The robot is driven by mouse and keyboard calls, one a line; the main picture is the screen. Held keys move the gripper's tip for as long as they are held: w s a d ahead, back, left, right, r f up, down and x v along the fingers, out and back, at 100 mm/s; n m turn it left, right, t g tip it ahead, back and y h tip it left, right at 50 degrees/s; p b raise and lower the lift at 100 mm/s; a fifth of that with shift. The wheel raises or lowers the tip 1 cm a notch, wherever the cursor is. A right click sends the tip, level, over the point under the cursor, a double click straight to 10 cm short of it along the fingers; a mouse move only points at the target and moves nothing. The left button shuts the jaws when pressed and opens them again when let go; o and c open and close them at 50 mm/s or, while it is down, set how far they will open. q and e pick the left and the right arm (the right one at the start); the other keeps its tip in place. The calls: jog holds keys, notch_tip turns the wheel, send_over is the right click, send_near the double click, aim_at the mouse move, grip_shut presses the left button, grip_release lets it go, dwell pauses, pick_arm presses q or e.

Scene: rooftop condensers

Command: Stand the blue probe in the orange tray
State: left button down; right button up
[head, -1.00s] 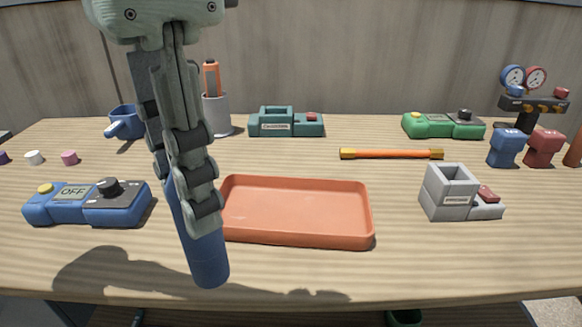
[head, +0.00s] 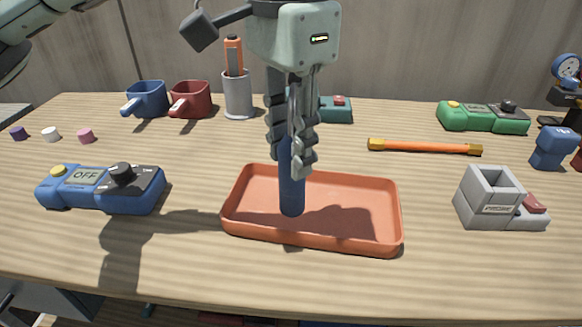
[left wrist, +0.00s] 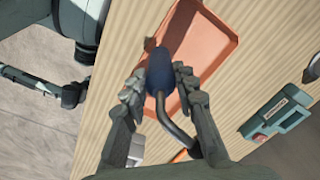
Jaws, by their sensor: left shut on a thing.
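The blue probe (head: 291,190) is a dark blue rod, held upright with its lower end down over the orange tray (head: 345,240). My left gripper (head: 291,160) is shut on the probe's upper part. The probe's tip shows against the left-middle of the tray floor; I cannot tell whether it touches. In the left wrist view the probe (left wrist: 160,70) sits between the two fingers (left wrist: 160,85), with a dark cable running from it, and the tray (left wrist: 208,45) lies beyond. The tray holds nothing else that I see. My right gripper is not in view.
A blue meter marked OFF (head: 100,188) stands left of the tray. A grey holder block (head: 488,195) stands right. An orange rod (head: 425,147) lies behind the tray. Blue (head: 148,100) and red (head: 190,98) mugs and a grey cup (head: 238,95) stand at the back left.

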aim_at(292, 192)
pick_arm(q)
notch_tip(292, 192, down, 4)
jog(key=shift+r, duration=0.1)
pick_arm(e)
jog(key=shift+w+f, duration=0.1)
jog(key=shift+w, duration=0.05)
pick_arm(q)
jog(key=shift+f, duration=0.2)
jog(key=c, duration=1.2)
grip_release()
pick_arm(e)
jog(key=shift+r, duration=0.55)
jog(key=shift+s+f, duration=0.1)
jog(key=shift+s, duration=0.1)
